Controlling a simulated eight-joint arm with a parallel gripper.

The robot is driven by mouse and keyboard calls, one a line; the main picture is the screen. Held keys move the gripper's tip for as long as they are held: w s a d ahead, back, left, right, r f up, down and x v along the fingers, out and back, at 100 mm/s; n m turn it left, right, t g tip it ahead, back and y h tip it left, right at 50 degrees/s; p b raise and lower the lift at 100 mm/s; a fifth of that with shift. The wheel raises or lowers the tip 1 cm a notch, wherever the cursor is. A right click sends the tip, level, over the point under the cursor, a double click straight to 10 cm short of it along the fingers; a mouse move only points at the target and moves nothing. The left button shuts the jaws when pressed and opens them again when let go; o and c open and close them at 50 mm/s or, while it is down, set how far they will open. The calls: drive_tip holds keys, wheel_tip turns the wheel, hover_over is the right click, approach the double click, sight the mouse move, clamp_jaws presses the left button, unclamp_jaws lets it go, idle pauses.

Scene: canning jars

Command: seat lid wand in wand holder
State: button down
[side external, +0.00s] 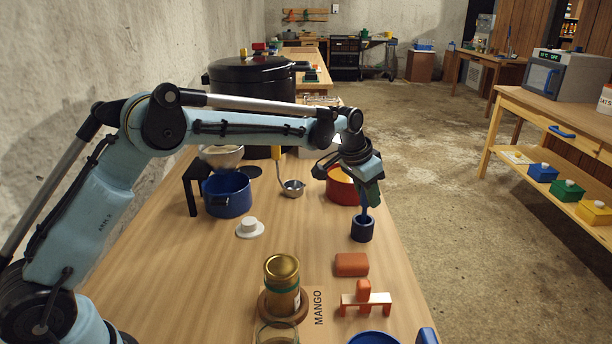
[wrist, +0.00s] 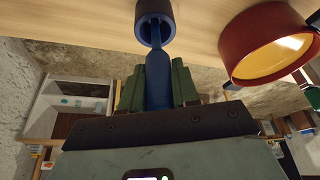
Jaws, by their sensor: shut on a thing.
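The blue lid wand (wrist: 158,78) is clamped between the green fingers of my gripper (wrist: 157,88). In the side external view, my gripper (side external: 368,195) points down above the dark blue wand holder (side external: 362,232), a small upright cup near the table's right edge. The wand (side external: 364,211) hangs below the fingers, and its lower end meets the holder's mouth. In the wrist view, the thin shaft runs into the opening of the holder (wrist: 154,10). How deep it sits is hidden.
A red pot with a yellow inside (side external: 342,188) stands just behind the holder. A terracotta block (side external: 351,264) lies in front of it. A blue pot (side external: 228,194), a ladle (side external: 292,188) and a gold-lidded jar (side external: 282,282) stand to the left. The table's right edge is close.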

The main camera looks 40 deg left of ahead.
drive_tip(key=shift+f, duration=0.1)
drive_tip(key=c, duration=0.8)
unclamp_jaws()
drive_tip(key=shift+c, duration=0.2)
drive_tip(key=v, duration=1.2)
drive_tip(key=s+a+r+n+t, duration=0.2)
drive_tip(key=s+a, duration=0.1)
drive_tip(key=s, duration=1)
drive_tip(key=s+f, duration=0.4)
drive_tip(key=s, duration=0.2)
drive_tip(key=s+a+f+n+t+y, duration=0.1)
drive_tip(key=s+f, duration=0.3)
drive_tip(key=s, duration=0.3)
drive_tip(key=shift+a+f+n, duration=0.2)
drive_tip(key=shift+a+n, duration=0.1)
